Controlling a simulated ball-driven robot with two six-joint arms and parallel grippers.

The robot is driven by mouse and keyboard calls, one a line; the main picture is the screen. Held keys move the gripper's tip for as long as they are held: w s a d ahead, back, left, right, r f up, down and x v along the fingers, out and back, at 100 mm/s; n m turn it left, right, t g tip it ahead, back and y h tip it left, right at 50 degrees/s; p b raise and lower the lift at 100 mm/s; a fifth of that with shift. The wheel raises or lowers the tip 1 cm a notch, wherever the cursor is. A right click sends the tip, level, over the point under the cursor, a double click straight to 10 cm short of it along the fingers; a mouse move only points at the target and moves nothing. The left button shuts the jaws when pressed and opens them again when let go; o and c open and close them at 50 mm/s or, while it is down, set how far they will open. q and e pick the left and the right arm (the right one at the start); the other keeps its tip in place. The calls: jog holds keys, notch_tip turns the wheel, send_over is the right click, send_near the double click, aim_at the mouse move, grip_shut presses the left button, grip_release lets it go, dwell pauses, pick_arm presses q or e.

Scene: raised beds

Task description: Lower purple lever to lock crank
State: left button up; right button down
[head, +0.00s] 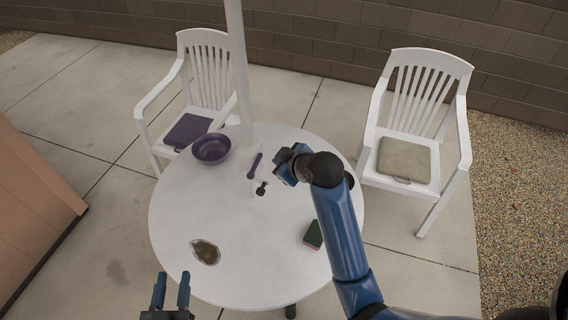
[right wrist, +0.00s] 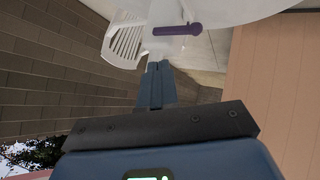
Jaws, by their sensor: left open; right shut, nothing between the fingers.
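The purple lever (head: 255,165) is on the white pole (head: 240,80) at the round white table (head: 180,225), and it slants up to the right. It also shows in the right wrist view (right wrist: 177,29), beyond the fingertips. A small dark part, perhaps the crank (head: 262,188), is just below the lever. My right gripper (head: 279,162) is right of the lever, with a small gap between them in the head view. Its fingers are shut and empty in the right wrist view (right wrist: 158,70). My left gripper (head: 171,282) is open and empty near the table's front left edge.
A purple bowl (head: 211,148) sits left of the pole. A brown patterned object (head: 205,251) lies at the front left and a green-topped sponge (head: 313,235) at the right. White chairs (head: 205,70) (head: 425,80) stand behind. The middle front of the table is clear.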

pick_arm(q)
jog(key=shift+d+f, duration=0.1)
pick_arm(e)
jog(key=shift+v, duration=0.95)
pick_arm(q)
jog(key=shift+w+d, duration=0.1)
jog(key=shift+d, duration=0.1)
pick_arm(e)
jog(key=shift+d+f, duration=0.15)
jog(key=shift+d, duration=0.1)
